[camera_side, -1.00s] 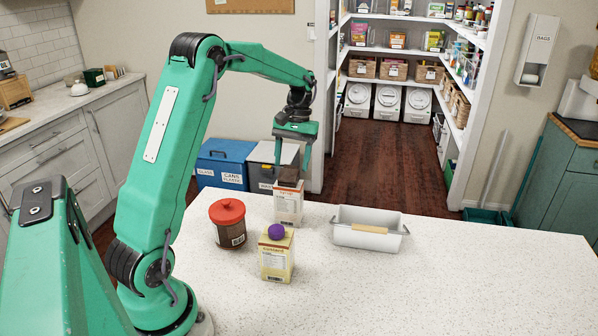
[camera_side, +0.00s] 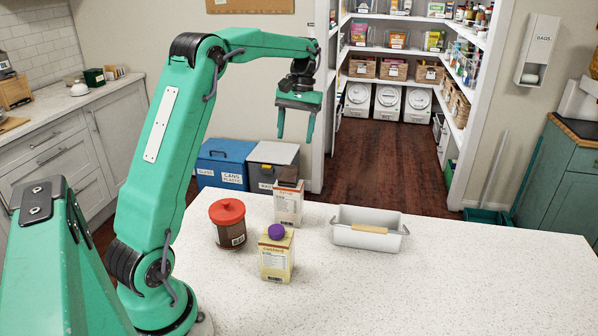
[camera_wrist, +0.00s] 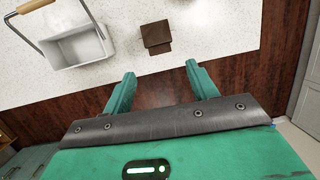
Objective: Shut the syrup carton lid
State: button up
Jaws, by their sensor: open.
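The syrup carton (camera_side: 288,208) stands upright on the counter, white with orange print. Its brown lid (camera_side: 287,174) tops it and looks raised, with a flap standing up at the back. In the wrist view the brown lid (camera_wrist: 157,34) shows from above, with a narrow fold along its lower edge. My gripper (camera_side: 295,138) is open and empty, in the air above the carton and clear of it. Its two fingers (camera_wrist: 160,70) show in the wrist view, apart, with the lid beyond their tips.
A white bin (camera_side: 366,240) with a wooden handle stands to the right. The right side of the counter is clear.

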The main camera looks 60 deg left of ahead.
aim_at(291, 166)
jog(key=shift+s, duration=0.1)
jog(key=shift+s+d+r+t+y, duration=0.15)
jog(key=shift+s+d+t+y, duration=0.2)
jog(key=shift+s+t, duration=0.2)
jog(key=shift+s+d+r+t+y, duration=0.1)
jog(key=shift+s+d+t+y, duration=0.1)
jog(key=shift+s+t+y, duration=0.35)
jog(key=shift+w, duration=0.15)
jog(key=shift+f, duration=3.9)
jog(key=c, duration=0.8)
jog(key=shift+w+a+f+g+h, duration=0.2)
jog(key=shift+f+g+h, duration=0.15)
jog(key=shift+g+h, duration=0.15)
jog(key=shift+w+a+f+g+h, duration=0.15)
jog(key=shift+f+g+h, duration=0.25)
jog(key=shift+g, duration=0.2)
